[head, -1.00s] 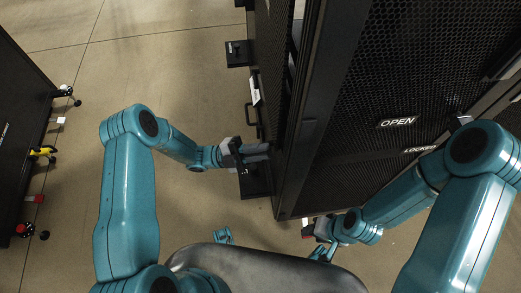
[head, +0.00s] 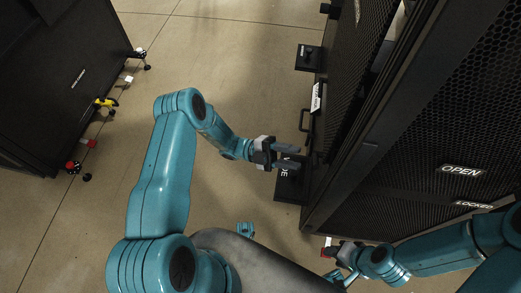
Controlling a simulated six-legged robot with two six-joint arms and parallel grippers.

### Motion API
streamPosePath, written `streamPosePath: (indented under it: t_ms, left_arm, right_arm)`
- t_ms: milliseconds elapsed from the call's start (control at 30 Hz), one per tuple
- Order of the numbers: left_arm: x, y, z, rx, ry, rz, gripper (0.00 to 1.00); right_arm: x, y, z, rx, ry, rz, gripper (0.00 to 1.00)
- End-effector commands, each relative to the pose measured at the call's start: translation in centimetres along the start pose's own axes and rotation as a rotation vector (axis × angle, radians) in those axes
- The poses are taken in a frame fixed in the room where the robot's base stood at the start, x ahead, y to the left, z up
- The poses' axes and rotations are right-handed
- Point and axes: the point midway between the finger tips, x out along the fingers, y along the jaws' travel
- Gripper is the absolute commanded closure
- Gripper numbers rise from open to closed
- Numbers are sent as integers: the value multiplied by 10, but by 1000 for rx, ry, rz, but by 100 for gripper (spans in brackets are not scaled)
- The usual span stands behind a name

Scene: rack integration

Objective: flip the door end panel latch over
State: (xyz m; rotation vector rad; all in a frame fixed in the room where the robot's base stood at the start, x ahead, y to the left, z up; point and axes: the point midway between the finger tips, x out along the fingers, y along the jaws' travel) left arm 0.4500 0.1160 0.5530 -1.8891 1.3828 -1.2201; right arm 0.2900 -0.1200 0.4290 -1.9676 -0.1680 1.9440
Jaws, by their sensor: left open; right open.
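The door end panel (head: 291,183) is a black plate low at the near end of the rack's side, with white lettering partly covered by my gripper. I cannot make out its latch clearly. My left gripper (head: 292,156) is open, its two dark fingers pointing right over the top of this plate; I cannot tell whether they touch it. My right gripper (head: 334,250) is open and lower, near the bottom corner of the rack door, away from the plate.
The black rack (head: 420,150) fills the right, with an "OPEN" label (head: 461,169) and a "LOCKED" label (head: 473,204). A second black plate (head: 308,57) and a handle (head: 304,121) are on its side. A black cabinet (head: 70,80) stands left.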

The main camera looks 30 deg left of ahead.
Motion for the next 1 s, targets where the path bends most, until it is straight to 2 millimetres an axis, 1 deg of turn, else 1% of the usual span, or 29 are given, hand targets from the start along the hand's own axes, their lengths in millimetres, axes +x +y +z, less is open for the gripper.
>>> streamPosePath:
  t_ms: [33, 200, 300, 400, 500, 600, 833, 867, 900, 967, 1000]
  left_arm:
    - [-16, 1, 1, 3, -5, -3, 59]
    - [-61, 1, 1, 3, -5, -2, 59]
    - [-83, 1, 1, 3, -4, -1, 59]
    - [-99, 1, 1, 1, -2, 0, 59]
    - [-109, 1, 0, 0, -1, -1, 59]
    - [-113, 0, 0, -1, 0, 0, 59]
    - [-114, 0, 0, -1, 1, 0, 59]
    - [-114, 0, 0, -1, 0, 0, 62]
    - [-114, 0, 0, -1, 0, 0, 75]
    - [-114, 0, 0, -1, 0, 0, 95]
    - [-114, 0, 0, -1, 0, 0, 100]
  right_arm:
    - [1, 0, 0, 0, 0, 0, 57]
    - [4, 2, 0, 0, 0, 0, 57]
    - [7, 2, 0, 0, 0, 0, 57]
    - [9, 3, 0, 0, 0, 0, 57]
    - [10, 4, 0, 0, 0, 0, 57]
    - [10, 4, 0, 0, 0, 0, 57]
    - [10, 4, 0, 0, 0, 0, 57]
    - [10, 4, 0, 0, 0, 0, 57]
    - [10, 4, 0, 0, 0, 0, 57]
    - [10, 4, 0, 0, 0, 0, 57]
    - [10, 4, 0, 0, 0, 0, 57]
